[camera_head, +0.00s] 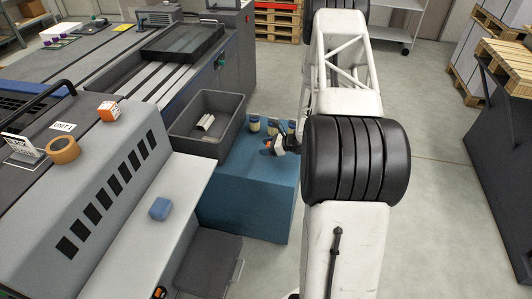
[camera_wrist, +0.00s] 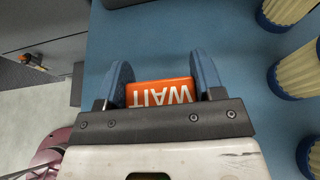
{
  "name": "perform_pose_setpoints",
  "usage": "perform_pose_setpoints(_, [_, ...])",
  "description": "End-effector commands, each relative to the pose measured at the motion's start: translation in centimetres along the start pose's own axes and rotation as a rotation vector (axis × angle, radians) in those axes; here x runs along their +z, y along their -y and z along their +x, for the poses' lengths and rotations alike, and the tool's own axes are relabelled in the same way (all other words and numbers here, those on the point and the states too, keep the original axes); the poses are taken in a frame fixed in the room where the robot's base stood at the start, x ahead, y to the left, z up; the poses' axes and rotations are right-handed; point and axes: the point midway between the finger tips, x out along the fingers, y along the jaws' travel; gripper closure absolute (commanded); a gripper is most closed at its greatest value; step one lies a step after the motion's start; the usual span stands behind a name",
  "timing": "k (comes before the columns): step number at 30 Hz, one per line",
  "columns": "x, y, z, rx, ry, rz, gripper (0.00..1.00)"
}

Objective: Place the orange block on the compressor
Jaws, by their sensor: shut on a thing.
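An orange block (camera_wrist: 160,93) with white letters reading WAIT, upside down in the wrist view, sits between the blue fingers of my gripper (camera_wrist: 162,74). My gripper is shut on it. In the head view my gripper (camera_head: 271,147) is over the top of a blue box-shaped unit (camera_head: 245,190), likely the compressor; its blue top (camera_wrist: 225,40) fills much of the wrist view. I cannot tell whether the block touches this top. A second orange block (camera_head: 108,111) with white marks lies on the grey machine at the left.
Several cream rollers with blue ends (camera_wrist: 290,85) stand on the blue top, to the right of my gripper in the wrist view. A dark grey bin (camera_head: 190,143) is beside the unit. A blue block (camera_head: 160,208) and a tape roll (camera_head: 63,150) lie on the machine.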

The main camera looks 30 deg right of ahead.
Motion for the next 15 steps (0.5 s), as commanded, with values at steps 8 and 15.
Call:
perform_pose_setpoints(8, [0.01,0.05,0.04,0.000,0.000,0.000,0.62])
perform_pose_setpoints(15, [-0.70,0.01,0.32,0.001,0.000,0.001,0.62])
